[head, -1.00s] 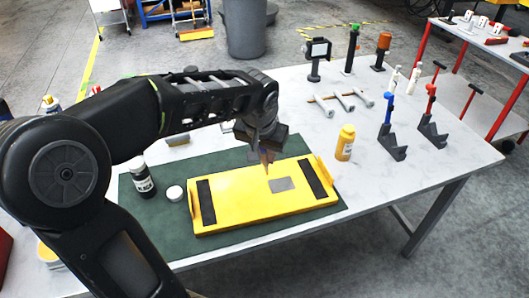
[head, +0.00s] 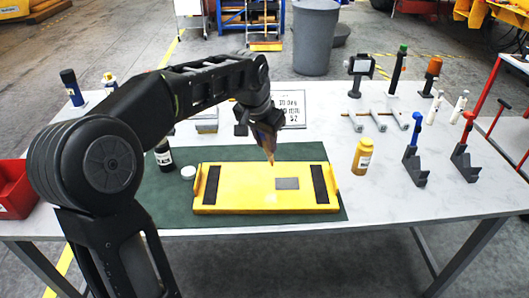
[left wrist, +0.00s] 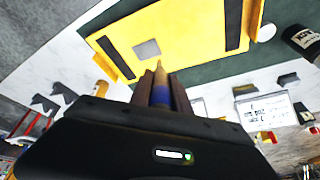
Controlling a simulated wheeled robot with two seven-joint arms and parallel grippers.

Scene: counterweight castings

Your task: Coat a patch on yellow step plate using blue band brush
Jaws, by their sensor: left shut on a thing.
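The yellow step plate (head: 240,200) lies flat on a dark green mat (head: 170,212), with a black strip near each end. A grey patch (head: 287,183) shows on its top, right of the middle. My left gripper (head: 260,122) is shut on the blue band brush (head: 268,144), which points down over the plate. Its pointed tip is just behind and left of the patch, and seems a little above the surface. In the left wrist view the brush (left wrist: 160,92) shows its blue band between the fingers, with the tip toward the patch (left wrist: 147,49). My right gripper is out of view.
A black bottle (head: 163,157) and a white lid (head: 188,172) are left of the plate. A yellow bottle (head: 362,157) stands to its right, with black stands (head: 416,170) beyond. A printed sign (head: 291,108) is behind my gripper. The front right tabletop is clear.

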